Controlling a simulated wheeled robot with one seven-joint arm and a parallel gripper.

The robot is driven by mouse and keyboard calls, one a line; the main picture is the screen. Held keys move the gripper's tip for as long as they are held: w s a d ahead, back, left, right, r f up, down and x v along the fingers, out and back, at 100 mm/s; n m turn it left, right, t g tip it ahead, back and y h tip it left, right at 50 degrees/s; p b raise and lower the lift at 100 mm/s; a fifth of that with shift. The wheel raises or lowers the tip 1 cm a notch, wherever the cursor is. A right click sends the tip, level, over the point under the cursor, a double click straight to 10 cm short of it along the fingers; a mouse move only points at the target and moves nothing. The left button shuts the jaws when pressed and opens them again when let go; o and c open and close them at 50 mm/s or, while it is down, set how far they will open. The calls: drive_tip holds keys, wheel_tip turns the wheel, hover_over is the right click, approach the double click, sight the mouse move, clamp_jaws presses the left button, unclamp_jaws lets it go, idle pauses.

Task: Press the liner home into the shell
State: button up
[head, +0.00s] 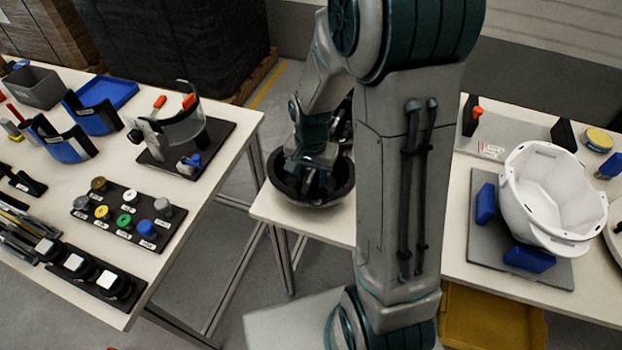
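A white helmet shell (517,200) lies open side up between blue blocks on a grey fixture plate (482,238), on the right table. Its inside is pale and faceted; I cannot tell whether a separate liner sits in it. A black, round, bowl-like piece (343,184) stands open side up near the left end of the same table; I cannot tell whether it is the liner. My gripper (313,192) points down inside this black bowl. The fingers are dark and small there, so contact and finger opening are unclear.
My arm hides the middle of the right table. Blue blocks (486,203) flank the white shell, and another white piece (615,228) is cut off at the right edge. A yellow bin (490,318) is below. The left table holds knobs (123,220), visor stands and trays.

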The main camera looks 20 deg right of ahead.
sight(315, 175)
drive_tip(key=shift+c, duration=0.3)
clamp_jaws()
drive_tip(key=shift+r, duration=0.1)
drive_tip(key=shift+r, duration=0.5)
drive_tip(key=r, duration=0.1)
drive_tip(key=d+r, duration=0.1)
drive_tip(key=r, duration=0.1)
drive_tip(key=shift+s+r, duration=0.1)
drive_tip(key=shift+r, duration=0.15)
drive_tip(key=s+d+r+b, duration=0.1)
drive_tip(key=s+d+r, duration=0.3)
drive_tip(key=d, duration=0.6)
wheel_tip(315, 175, up, 2)
drive_tip(key=shift+s+r, duration=0.15)
drive_tip(key=shift+r, duration=0.1)
